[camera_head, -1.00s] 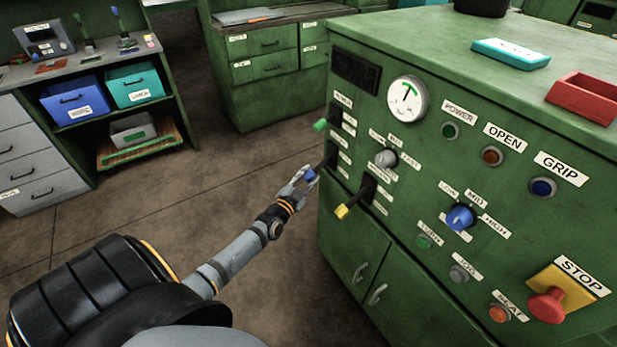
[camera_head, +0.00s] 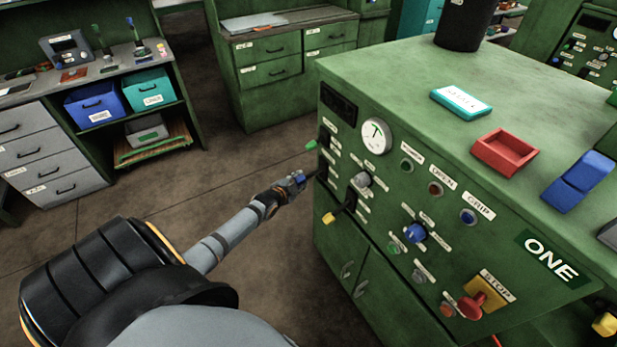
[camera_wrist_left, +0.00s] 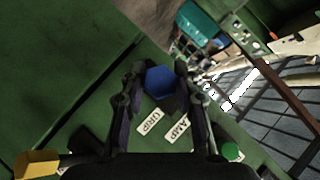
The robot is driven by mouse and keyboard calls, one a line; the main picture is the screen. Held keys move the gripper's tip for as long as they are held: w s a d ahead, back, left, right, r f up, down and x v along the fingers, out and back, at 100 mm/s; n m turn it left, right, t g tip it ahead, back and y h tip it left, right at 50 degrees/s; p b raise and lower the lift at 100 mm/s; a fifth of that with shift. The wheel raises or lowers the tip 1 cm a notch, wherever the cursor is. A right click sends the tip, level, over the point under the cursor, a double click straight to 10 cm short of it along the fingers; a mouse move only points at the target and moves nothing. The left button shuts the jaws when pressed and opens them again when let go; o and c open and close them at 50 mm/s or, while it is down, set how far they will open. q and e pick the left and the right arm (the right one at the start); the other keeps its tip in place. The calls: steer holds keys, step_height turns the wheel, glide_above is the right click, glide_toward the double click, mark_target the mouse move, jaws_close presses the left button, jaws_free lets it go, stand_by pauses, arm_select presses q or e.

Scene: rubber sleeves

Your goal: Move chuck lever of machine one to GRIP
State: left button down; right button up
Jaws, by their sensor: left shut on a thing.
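Machine one (camera_head: 400,245) is a green cabinet with a sign reading ONE on its front. Several levers stick out of slots at its left end. The chuck lever has a blue knob (camera_head: 300,177), and my left gripper (camera_head: 297,183) is shut on it. In the left wrist view, the blue knob (camera_wrist_left: 158,80) sits between the two fingers (camera_wrist_left: 160,92). Two white labels (camera_wrist_left: 150,123) show below the knob, partly covered and hard to read. The lever's shaft is mostly hidden. My right gripper is not in view.
A green-tipped lever (camera_head: 311,145) sticks out above my gripper and a yellow-tipped lever (camera_head: 328,218) below it. Knobs, buttons and a red stop button (camera_head: 472,304) are further right. A red tray (camera_head: 505,152) lies on top. The floor left of the machine is free.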

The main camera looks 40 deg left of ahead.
mark_target(302, 176)
arm_select(q)
steer(key=shift+w+d+r+g+p, duration=0.15)
steer(key=shift+r+g+p, duration=0.25)
steer(key=shift+r+p, duration=0.5)
steer(key=r+g+p, duration=0.2)
steer(key=p, duration=0.2)
steer(key=shift+m, duration=0.4)
steer(key=shift+w+r+g+y+p, duration=0.25)
steer(key=shift+r+g+y+p, duration=0.25)
steer(key=shift+p, duration=0.45)
steer(key=shift+w+r+m+g+p, duration=0.1)
steer(key=shift+r+m+g+p, duration=0.05)
steer(key=shift+m+g+p, duration=0.3)
steer(key=shift+w+d+r+g+p, duration=0.15)
steer(key=shift+r+g+p, duration=0.1)
steer(key=shift+g+p, duration=0.3)
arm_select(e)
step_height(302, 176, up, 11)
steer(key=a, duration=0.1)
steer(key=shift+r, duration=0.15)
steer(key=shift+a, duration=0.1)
arm_select(q)
steer(key=c, duration=1)
jaws_free()
